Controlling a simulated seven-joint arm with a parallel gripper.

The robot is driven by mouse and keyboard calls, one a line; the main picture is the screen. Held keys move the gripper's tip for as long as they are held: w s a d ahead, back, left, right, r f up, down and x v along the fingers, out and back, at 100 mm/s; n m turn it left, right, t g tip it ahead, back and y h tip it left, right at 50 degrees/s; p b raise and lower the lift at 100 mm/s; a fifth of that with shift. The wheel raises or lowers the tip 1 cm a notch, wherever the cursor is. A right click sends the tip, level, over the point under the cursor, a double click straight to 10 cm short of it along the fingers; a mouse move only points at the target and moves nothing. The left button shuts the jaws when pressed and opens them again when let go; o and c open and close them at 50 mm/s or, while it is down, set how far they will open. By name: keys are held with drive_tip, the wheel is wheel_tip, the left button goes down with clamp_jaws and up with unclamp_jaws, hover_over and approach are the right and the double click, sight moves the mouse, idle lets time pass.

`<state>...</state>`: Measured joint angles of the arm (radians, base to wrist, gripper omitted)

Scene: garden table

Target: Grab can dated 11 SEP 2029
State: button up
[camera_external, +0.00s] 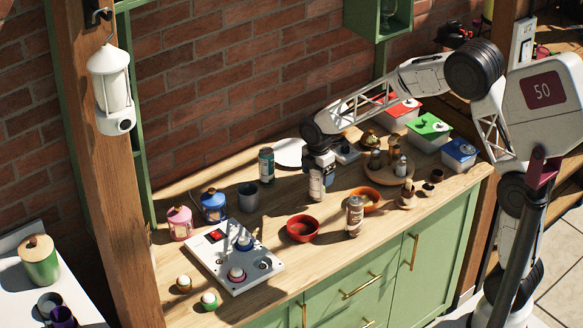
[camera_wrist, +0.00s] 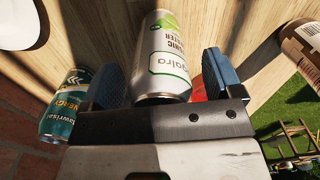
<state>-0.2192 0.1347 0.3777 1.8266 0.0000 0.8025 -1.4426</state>
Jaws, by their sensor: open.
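Three cans stand on the wooden counter. A white and grey can with green print, the tonic can (camera_external: 316,187), is directly below my gripper (camera_external: 319,163). In the wrist view the tonic can (camera_wrist: 165,62) is between the two blue finger pads of my open gripper (camera_wrist: 166,80), with a gap at the right pad. A teal energy can (camera_external: 266,165) stands to the left; it also shows in the wrist view (camera_wrist: 62,112). A brown can (camera_external: 355,217) stands to the front right, partly seen in the wrist view (camera_wrist: 302,42). No date is readable on any can.
A red bowl (camera_external: 302,229) and an orange bowl (camera_external: 368,201) sit near the tonic can. A grey cup (camera_external: 248,196) and a white plate (camera_external: 289,153) are left and behind. A white panel (camera_external: 211,256) lies at front left. Lidded boxes (camera_external: 429,130) stand at the back right.

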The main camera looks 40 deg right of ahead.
drive_tip(key=shift+f, duration=0.15)
idle(0.4)
drive_tip(key=c, duration=1.2)
drive_tip(key=shift+o, duration=0.2)
drive_tip(key=shift+r, duration=0.2)
drive_tip(key=shift+r, duration=4.85)
